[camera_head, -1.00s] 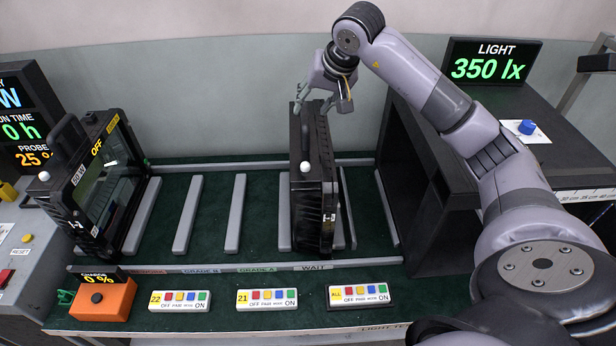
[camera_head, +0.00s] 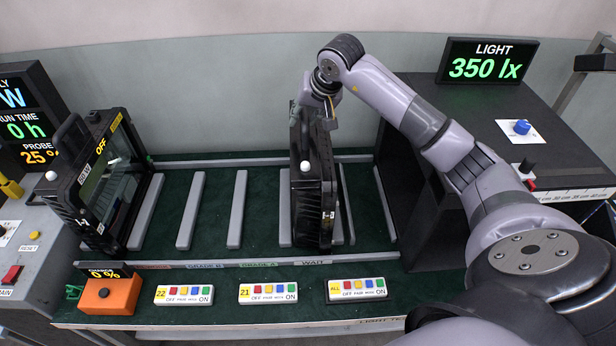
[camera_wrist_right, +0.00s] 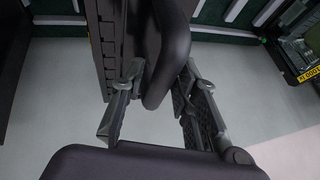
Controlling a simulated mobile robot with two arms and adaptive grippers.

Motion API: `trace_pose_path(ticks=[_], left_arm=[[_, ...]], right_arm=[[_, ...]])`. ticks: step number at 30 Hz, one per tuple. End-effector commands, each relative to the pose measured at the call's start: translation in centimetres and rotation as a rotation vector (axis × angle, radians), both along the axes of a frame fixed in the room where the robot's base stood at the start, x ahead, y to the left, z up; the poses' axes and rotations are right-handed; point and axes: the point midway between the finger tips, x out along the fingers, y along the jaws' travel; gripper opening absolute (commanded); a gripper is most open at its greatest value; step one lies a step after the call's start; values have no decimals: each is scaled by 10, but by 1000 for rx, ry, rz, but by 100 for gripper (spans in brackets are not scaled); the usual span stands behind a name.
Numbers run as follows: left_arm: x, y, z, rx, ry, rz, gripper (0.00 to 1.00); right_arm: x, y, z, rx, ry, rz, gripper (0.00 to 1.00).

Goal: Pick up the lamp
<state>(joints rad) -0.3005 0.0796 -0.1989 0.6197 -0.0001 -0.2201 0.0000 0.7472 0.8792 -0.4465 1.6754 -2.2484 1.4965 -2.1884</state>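A black floodlight lamp (camera_head: 313,200) stands upright and edge-on in the rack, above the WAIT label. My right gripper (camera_head: 315,108) is at its top, pointing down. In the right wrist view, the lamp's dark curved handle (camera_wrist_right: 170,45) lies between the two spread fingers of the gripper (camera_wrist_right: 158,95), with the ribbed housing (camera_wrist_right: 112,45) at left. The fingers look open around the handle, and I see no clear grip. A second lamp (camera_head: 100,185), marked OFF, stands at the rack's left end. My left gripper is not in view.
The green rack base (camera_head: 212,210) has grey rails and empty slots between the lamps. A dark cabinet (camera_head: 425,225) stands close to the right, with a light display (camera_head: 487,62) reading 350 lx. Button panels (camera_head: 268,293) and an orange box (camera_head: 108,296) line the front.

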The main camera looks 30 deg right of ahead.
Motion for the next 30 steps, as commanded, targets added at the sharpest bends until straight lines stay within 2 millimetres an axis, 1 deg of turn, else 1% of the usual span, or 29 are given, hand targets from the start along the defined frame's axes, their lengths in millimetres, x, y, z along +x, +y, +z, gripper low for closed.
trace_pose_path(ticks=[1,9,12,30], left_arm=[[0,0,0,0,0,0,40],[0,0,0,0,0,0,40],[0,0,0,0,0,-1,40],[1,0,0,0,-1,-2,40]], right_arm=[[0,0,0,0,0,0,23],[0,0,0,0,0,0,5],[0,0,0,0,0,0,0],[0,0,1,-1,-1,3,0]])
